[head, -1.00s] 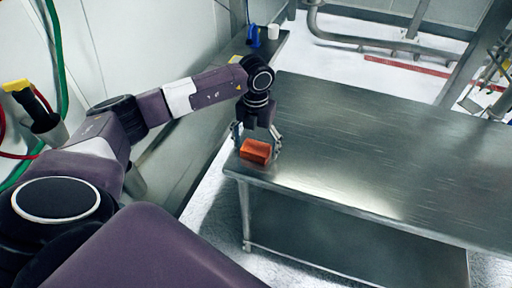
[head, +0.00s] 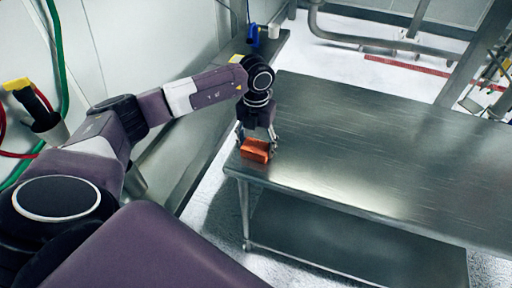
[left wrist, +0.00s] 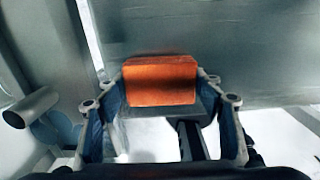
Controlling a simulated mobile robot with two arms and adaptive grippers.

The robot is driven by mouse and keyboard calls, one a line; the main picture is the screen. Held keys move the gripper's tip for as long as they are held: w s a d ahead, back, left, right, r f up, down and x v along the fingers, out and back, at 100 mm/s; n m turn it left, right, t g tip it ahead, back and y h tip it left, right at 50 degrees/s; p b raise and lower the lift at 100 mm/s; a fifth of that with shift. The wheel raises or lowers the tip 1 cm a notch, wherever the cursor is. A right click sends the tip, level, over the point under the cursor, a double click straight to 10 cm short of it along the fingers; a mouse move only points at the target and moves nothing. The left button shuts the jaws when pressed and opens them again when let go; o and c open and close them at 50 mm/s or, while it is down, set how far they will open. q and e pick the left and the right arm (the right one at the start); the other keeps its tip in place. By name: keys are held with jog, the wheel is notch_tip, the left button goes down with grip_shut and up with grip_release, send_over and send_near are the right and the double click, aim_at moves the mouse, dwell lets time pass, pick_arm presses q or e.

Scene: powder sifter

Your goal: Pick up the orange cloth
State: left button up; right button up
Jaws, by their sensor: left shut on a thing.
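The orange cloth (head: 255,151) is a folded block at the near left corner of the steel table (head: 370,160). My left gripper (head: 257,143) points down over it, with its fingers closed against the cloth's two sides. In the left wrist view the cloth (left wrist: 160,82) sits between the two fingertips (left wrist: 162,88). I cannot tell whether the cloth is still touching the tabletop. My right gripper is not in view.
The rest of the tabletop is clear. A narrow ledge at the back left holds a blue bottle (head: 253,36) and a white cup (head: 274,31). A lower shelf (head: 340,235) lies under the table. Pipes (head: 365,42) run behind it.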

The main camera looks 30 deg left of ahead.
pick_arm(q)
notch_tip(320, 180, up, 13)
jog(key=b, duration=0.3)
notch_tip(320, 180, up, 5)
send_over(257, 145)
jog(key=shift+s+r+p, duration=0.2)
jog(key=shift+r+p, duration=0.1)
jog(key=shift+r, duration=0.6)
